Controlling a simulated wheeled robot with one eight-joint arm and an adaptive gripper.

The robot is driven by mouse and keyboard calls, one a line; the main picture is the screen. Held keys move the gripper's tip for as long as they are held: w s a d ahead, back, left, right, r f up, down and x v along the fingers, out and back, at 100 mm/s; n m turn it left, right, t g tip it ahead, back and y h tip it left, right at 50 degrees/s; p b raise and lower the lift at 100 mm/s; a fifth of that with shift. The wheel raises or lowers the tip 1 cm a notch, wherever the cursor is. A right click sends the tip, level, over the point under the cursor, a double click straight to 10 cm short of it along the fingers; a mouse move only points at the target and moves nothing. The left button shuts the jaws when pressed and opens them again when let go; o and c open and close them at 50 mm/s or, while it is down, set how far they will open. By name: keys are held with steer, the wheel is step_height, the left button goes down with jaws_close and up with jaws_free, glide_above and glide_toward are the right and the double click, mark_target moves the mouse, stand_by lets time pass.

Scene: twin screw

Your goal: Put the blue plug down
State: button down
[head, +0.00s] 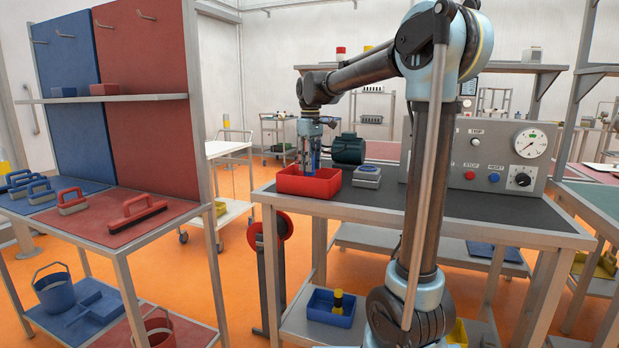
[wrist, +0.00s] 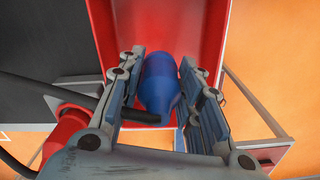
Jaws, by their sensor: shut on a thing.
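The blue plug (wrist: 160,85) is a rounded, bottle-like blue piece between the two fingers of my gripper (wrist: 163,72) in the wrist view. My gripper is shut on it, with a finger on either side. Below and beyond it is the inside of a red bin (wrist: 185,25). In the head view my gripper (head: 310,168) points down into the red bin (head: 300,187) on the dark-topped workbench. The bin wall and fingers hide the plug's lower end there, so I cannot tell whether it touches the bin floor.
A dark green motor (head: 348,149) and a grey box (head: 367,176) stand close right of the bin. A control panel (head: 485,158) with dials is farther right. In the wrist view a dark tube with a red part (wrist: 62,125) runs beside the left finger. The bench front is clear.

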steer(key=shift+f, duration=2.05)
steer(key=shift+f, duration=0.55)
steer(key=c, duration=1.1)
jaws_free()
step_height(320, 180, up, 13)
steer(key=shift+r, duration=0.1)
